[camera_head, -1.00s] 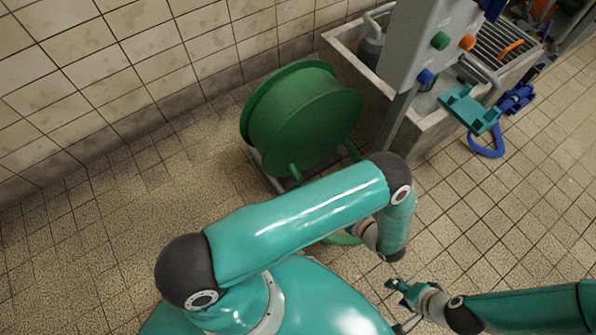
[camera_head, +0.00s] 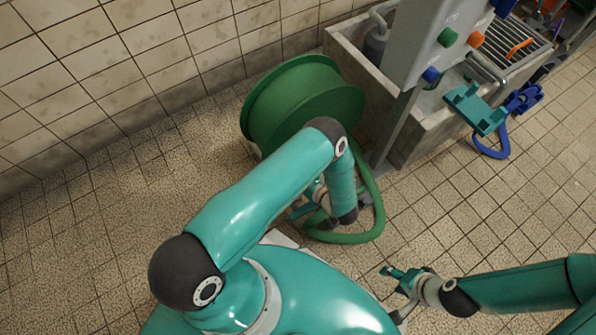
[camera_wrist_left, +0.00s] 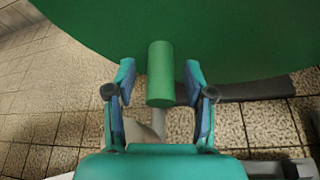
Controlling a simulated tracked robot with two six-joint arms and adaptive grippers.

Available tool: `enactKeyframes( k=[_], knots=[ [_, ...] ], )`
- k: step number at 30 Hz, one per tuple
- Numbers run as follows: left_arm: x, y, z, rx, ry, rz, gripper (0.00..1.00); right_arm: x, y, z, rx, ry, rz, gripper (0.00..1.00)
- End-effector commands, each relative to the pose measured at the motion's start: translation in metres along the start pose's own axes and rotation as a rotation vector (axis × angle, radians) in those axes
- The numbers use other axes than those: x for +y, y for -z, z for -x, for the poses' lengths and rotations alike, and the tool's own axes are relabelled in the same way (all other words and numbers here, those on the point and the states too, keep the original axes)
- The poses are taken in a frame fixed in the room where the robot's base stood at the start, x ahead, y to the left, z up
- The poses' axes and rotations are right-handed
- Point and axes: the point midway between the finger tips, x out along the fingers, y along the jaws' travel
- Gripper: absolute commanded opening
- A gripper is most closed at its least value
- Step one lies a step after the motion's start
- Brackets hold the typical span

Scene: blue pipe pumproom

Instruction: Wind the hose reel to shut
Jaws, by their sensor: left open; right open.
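The green hose reel (camera_head: 303,100) stands on the floor by the wall in the head view. Its green hose (camera_head: 345,237) hangs off it and loops on the floor. In the left wrist view the reel's disc (camera_wrist_left: 220,35) fills the top. A green cylindrical crank handle (camera_wrist_left: 160,75) sticks out from it. My left gripper (camera_wrist_left: 160,85) is open, its fingers on either side of the handle with gaps to both. In the head view my left arm partly hides the reel and most of that gripper. My right gripper (camera_head: 391,280) is open and empty above the floor, away from the reel.
A concrete trough (camera_head: 423,140) and a grey control post (camera_head: 430,45) with coloured buttons stand right of the reel. A teal bracket (camera_head: 477,110) and a blue hose (camera_head: 492,150) are farther right. The tiled wall is behind.

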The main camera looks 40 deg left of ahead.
Motion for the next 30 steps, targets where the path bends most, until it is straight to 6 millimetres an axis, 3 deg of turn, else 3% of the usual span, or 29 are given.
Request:
enactKeyframes(
  k=[7,15,17,22,23,30],
  knots=[
    [0.001,0.0,-0.001,0.0,-0.002,0.001,0.52,0.0,0.0,0.0,0.0,0.0,0.0,0.54],
    [0.0,0.0,-0.001,0.0,-0.001,0.0,0.07,0.0,0.0,0.0,0.0,0.0,0.0,0.54],
    [0.0,0.0,0.0,0.0,-0.001,0.0,0.0,0.0,0.0,0.0,0.0,0.0,0.0,0.54],
    [0.0,0.0,0.0,0.001,-0.001,-0.001,0.0,0.0,0.0,0.0,0.0,0.0,0.0,0.54],
    [-0.006,0.003,0.011,-0.003,0.007,-0.002,0.0,0.001,0.001,0.0,0.003,-0.001,-0.006,0.54],
    [-0.001,0.001,-0.001,0.003,-0.001,0.005,0.0,0.001,0.0,-0.002,0.0,0.0,0.0,0.54]
  ],
)
